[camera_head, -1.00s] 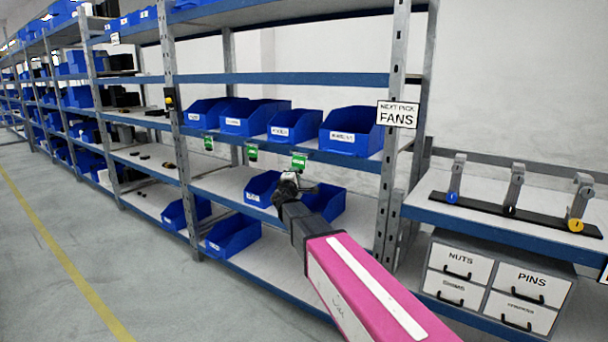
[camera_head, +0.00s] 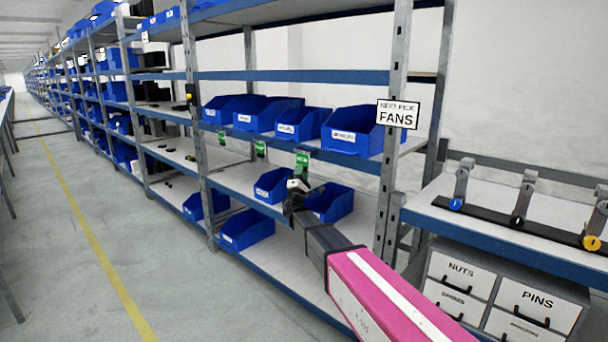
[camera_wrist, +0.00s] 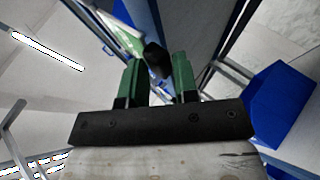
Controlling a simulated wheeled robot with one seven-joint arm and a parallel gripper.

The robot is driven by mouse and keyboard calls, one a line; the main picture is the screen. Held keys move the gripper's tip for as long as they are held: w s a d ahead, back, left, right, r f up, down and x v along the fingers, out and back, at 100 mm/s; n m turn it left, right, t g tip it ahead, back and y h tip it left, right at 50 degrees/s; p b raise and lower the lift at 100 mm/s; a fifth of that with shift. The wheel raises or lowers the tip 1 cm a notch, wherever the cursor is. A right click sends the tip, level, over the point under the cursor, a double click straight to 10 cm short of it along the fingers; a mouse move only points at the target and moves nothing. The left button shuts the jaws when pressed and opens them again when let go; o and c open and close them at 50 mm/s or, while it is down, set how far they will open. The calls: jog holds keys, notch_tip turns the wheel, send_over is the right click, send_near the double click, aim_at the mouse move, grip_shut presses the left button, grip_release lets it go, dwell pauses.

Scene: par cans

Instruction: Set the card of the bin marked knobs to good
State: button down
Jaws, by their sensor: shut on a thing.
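Several blue bins stand on the middle shelf, among them one at the right (camera_head: 352,132) and one beside it (camera_head: 299,125). Their white labels are too small to read surely, so I cannot tell which says knobs. Green cards hang from the shelf edge below: a left one (camera_head: 222,138), a middle one (camera_head: 261,148) and a right one (camera_head: 303,158). My gripper (camera_head: 297,188) is just below the right card. In the wrist view, my gripper (camera_wrist: 159,80) is shut on a dark tab (camera_wrist: 156,60) between its green fingers. Whether the tab belongs to the card is unclear.
Lower blue bins (camera_head: 272,186) (camera_head: 247,230) stand close around my gripper. A "NEXT PICK FANS" sign (camera_head: 397,114) hangs on the upright. At the right are a bench with levers (camera_head: 520,200) and labelled drawers (camera_head: 500,290). The aisle floor (camera_head: 90,230) at left is clear.

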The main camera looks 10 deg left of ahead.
jog(key=shift+w+d+f+m, duration=0.1)
jog(key=shift+w+d+m, duration=0.1)
jog(key=shift+w, duration=0.3)
jog(key=shift+w+d+f+m, duration=0.1)
jog(key=shift+w+d, duration=0.1)
jog(key=shift+w, duration=0.25)
jog(key=c, duration=1.2)
grip_release()
jog(key=shift+o, duration=0.6)
jog(key=shift+w+d, duration=0.1)
jog(key=shift+w, duration=0.05)
jog(key=shift+o, duration=0.2)
jog(key=shift+s+f, duration=0.2)
jog(key=shift+s, duration=0.2)
jog(key=v, duration=1)
jog(key=shift+s+r, duration=0.15)
jog(key=shift+r, duration=0.1)
jog(key=shift+c, duration=0.2)
jog(key=shift+s+a+f, duration=0.25)
jog(key=shift+s+a, duration=0.1)
